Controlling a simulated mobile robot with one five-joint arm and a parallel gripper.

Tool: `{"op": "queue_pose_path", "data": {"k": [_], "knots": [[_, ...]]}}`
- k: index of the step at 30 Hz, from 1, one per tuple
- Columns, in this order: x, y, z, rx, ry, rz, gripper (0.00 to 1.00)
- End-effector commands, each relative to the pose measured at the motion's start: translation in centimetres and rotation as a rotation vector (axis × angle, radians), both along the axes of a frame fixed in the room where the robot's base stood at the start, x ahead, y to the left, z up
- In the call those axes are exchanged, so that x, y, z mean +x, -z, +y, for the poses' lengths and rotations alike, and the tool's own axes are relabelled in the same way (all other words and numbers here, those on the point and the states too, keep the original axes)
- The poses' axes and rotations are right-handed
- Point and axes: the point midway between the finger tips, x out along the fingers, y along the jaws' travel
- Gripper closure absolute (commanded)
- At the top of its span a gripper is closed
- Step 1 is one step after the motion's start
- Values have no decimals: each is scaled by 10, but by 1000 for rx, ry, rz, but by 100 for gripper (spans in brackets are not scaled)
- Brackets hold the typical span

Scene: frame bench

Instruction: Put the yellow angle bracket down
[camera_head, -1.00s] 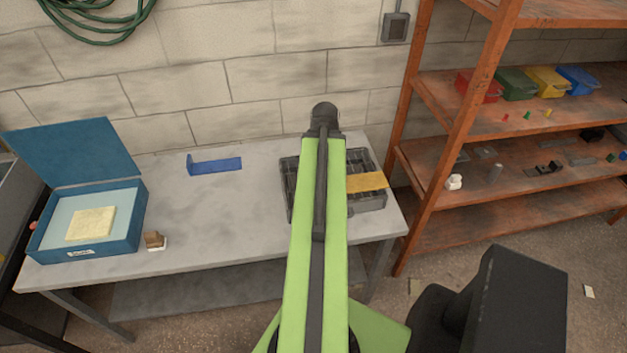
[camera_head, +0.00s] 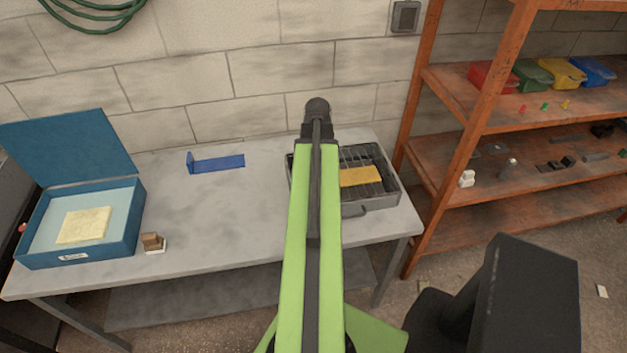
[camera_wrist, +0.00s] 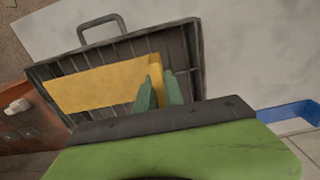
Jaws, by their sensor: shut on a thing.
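The yellow angle bracket (camera_head: 360,176) shows right of my arm in the head view, over the slatted grey tray (camera_head: 355,210). In the wrist view, the bracket's flat yellow plate (camera_wrist: 95,85) reaches from my gripper's fingers (camera_wrist: 158,88) to just inside the tray's left wall. My gripper is shut on the bracket at its right end. The part between the fingers is mostly hidden, and my arm hides the gripper in the head view. I cannot tell whether the bracket touches the tray floor (camera_wrist: 130,50).
The tray stands at the right end of the grey bench (camera_head: 220,215). A blue bracket (camera_head: 216,163) lies mid-bench. An open blue box (camera_head: 80,225) and a small brown block (camera_head: 153,242) are at left. An orange shelf (camera_head: 470,120) stands close right.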

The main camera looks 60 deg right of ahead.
Motion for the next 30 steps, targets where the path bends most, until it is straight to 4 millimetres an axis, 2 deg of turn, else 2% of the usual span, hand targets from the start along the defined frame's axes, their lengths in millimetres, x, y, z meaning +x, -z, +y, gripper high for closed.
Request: {"op": "queue_pose_path", "data": {"k": [1,3,11,15,16,20,30], "knots": [[0,19,0,0,0,0,100],[0,28,0,0,0,0,100],[3,25,2,0,-7,0,100],[4,30,3,0,-8,0,100],[4,28,3,0,-8,0,83],[4,28,3,0,-8,0,66],[4,26,2,0,-7,0,66]]}}
